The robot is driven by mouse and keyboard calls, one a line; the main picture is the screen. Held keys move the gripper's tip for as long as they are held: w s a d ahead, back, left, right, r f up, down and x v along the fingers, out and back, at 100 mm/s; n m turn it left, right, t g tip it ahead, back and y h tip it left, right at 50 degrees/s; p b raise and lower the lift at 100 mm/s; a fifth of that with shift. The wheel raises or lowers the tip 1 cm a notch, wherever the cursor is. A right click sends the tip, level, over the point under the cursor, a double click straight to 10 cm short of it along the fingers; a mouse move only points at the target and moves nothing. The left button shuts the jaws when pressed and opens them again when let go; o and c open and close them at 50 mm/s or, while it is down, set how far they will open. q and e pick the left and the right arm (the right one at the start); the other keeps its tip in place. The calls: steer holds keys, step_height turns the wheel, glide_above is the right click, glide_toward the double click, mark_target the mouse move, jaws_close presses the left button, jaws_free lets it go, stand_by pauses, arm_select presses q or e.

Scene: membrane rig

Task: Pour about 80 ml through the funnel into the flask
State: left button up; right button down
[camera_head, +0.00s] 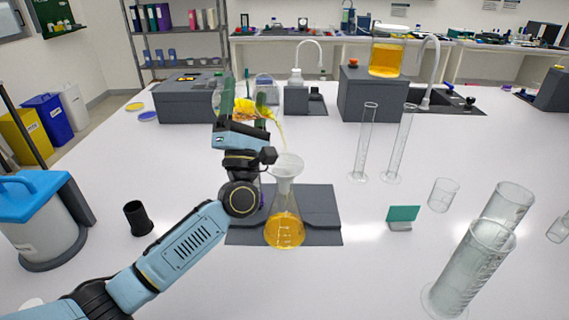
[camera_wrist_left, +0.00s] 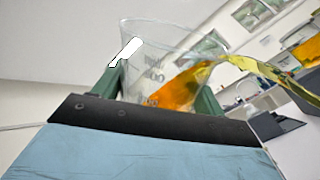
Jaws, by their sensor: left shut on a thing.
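My left gripper (camera_head: 244,112) is shut on a clear beaker of orange-yellow liquid (camera_head: 254,108), held tilted above and left of the funnel. In the left wrist view the tilted beaker (camera_wrist_left: 160,70) sits between the green fingers (camera_wrist_left: 118,82), and a yellow stream runs over its lip to the right. In the head view the stream falls toward the white funnel (camera_head: 286,170). The funnel sits upright in the neck of the conical flask (camera_head: 285,225), which holds orange liquid in its lower part. The flask stands on a dark grey mat (camera_head: 321,212). My right gripper is out of view.
Two tall glass cylinders (camera_head: 364,145) stand right of the mat. A black cup (camera_head: 138,218) and a blue-lidded bin (camera_head: 38,218) are at left.

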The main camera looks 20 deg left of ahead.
arm_select(q)
steer(key=shift+a+r+m+h, duration=0.1)
steer(key=shift+m+h, duration=0.2)
steer(key=shift+m, duration=0.1)
steer(key=shift+n, duration=0.3)
steer(key=n+y, duration=0.1)
steer(key=n+g+y, duration=0.1)
steer(key=n+y, duration=0.1)
steer(key=shift+a+f+p, duration=0.15)
steer(key=shift+f+p, duration=0.2)
steer(key=shift+f, duration=0.05)
steer(key=shift+w+a+r+n+g+y+p, duration=0.1)
steer(key=shift+r+n+g+y+p, duration=0.15)
steer(key=shift+n+g+y+p, duration=0.75)
steer(key=shift+n+y, duration=0.5)
steer(key=shift+n, duration=0.1)
steer(key=shift+a+r+n+g+y+p, duration=0.1)
steer(key=shift+a+n+g+y+p, duration=0.1)
steer(key=shift+n+g+y+p, duration=0.55)
steer(key=shift+r+n+g+p, duration=0.15)
steer(key=shift+n+g+p, duration=0.2)
steer(key=shift+n+g, duration=0.3)
steer(key=shift+w+a+f+n+y, duration=0.1)
steer(key=shift+f+n+y, duration=0.15)
steer(key=shift+n, duration=0.25)
